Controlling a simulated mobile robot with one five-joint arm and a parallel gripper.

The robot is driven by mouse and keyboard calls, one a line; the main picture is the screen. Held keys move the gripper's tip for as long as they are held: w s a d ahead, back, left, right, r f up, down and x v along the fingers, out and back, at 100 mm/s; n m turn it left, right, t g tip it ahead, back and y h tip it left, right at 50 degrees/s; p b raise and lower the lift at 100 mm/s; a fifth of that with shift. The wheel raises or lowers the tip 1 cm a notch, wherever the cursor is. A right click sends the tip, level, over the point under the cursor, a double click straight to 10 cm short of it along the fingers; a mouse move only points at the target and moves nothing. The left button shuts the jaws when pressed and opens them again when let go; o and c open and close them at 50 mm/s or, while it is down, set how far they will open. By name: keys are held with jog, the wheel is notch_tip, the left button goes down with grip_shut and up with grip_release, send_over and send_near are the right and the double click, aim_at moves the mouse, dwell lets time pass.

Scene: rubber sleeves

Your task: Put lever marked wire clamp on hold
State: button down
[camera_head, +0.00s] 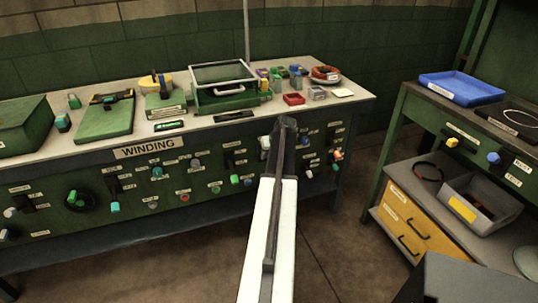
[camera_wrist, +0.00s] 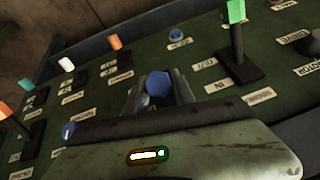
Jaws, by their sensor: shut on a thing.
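My gripper (camera_head: 284,125) reaches to the right part of the green panel under the sign WINDING. In the wrist view my gripper (camera_wrist: 157,88) is shut on a blue, six-sided handle end (camera_wrist: 158,84), which sits between the fingers. The shaft and base of this blue handle are hidden by the gripper. I cannot read which label belongs to it, and no label here reads clearly as wire clamp or hold. In the head view my arm covers this part of the panel.
In the wrist view a green-tipped lever (camera_wrist: 235,30) stands at upper right, with a round blue button (camera_wrist: 176,36) near it. Orange (camera_wrist: 115,42) and white (camera_wrist: 66,64) handles are at left. A blue tray (camera_head: 460,87) lies on the right bench. The floor between benches is clear.

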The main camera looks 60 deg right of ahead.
jog(key=c, duration=1.1)
grip_release()
jog(key=shift+w, duration=0.2)
jog(key=shift+o, duration=0.2)
jog(key=shift+s, duration=0.1)
jog(key=shift+s+r, duration=0.1)
jog(key=shift+r, duration=0.05)
jog(key=p+v, duration=0.6)
jog(key=v, duration=0.1)
jog(key=shift+r+p, duration=0.25)
jog(key=shift+p, duration=0.15)
jog(key=shift+a, duration=0.15)
